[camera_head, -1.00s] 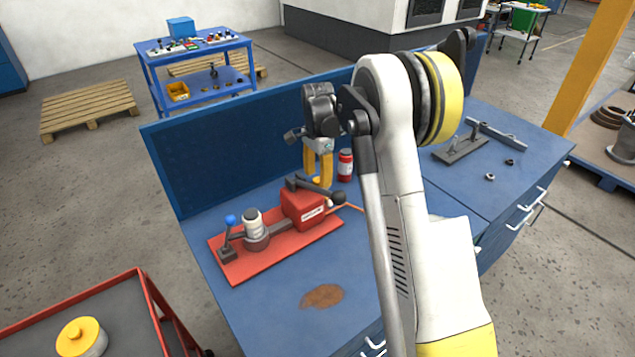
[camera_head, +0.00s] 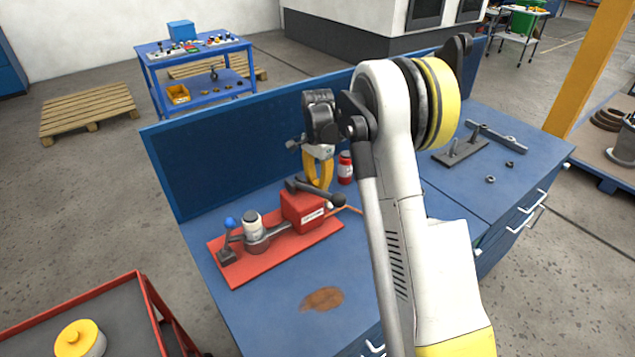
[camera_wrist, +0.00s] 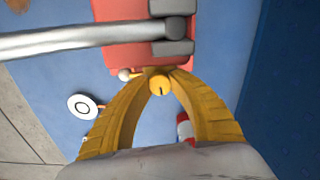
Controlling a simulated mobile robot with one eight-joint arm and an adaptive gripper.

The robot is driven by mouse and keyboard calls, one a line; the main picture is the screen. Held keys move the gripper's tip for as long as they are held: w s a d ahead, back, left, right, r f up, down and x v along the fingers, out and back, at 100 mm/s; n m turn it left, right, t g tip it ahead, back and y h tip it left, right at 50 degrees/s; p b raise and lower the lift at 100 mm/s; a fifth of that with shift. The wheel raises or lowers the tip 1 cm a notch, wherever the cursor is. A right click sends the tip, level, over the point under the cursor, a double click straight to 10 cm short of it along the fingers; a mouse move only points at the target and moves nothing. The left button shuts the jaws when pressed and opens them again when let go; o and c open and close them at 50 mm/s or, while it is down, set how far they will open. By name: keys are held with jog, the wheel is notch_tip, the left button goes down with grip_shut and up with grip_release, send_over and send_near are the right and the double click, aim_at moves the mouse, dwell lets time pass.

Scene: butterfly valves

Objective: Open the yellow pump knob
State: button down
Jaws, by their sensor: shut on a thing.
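The red pump block (camera_head: 303,211) sits on a red base plate (camera_head: 290,248) on the blue workbench, with a dark lever on top. In the wrist view, the small round yellow knob (camera_wrist: 160,86) with a dark mark is at the block's end. My gripper (camera_wrist: 160,72) has its yellow curved fingers closed in a loop, tips together at the knob. In the head view my gripper (camera_head: 318,185) points down just behind the pump block. The knob is hidden there.
A red and white bottle (camera_head: 345,168) stands close to the fingers. A white dial-like disc (camera_wrist: 85,106) lies beside the left finger in the wrist view. A grey lever bar (camera_wrist: 90,39) crosses above. A blue back panel (camera_head: 240,150) rises behind.

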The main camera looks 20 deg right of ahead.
aim_at(317, 182)
jog(key=c, duration=1.1)
grip_release()
jog(key=shift+c, duration=0.2)
notch_tip(317, 182, up, 12)
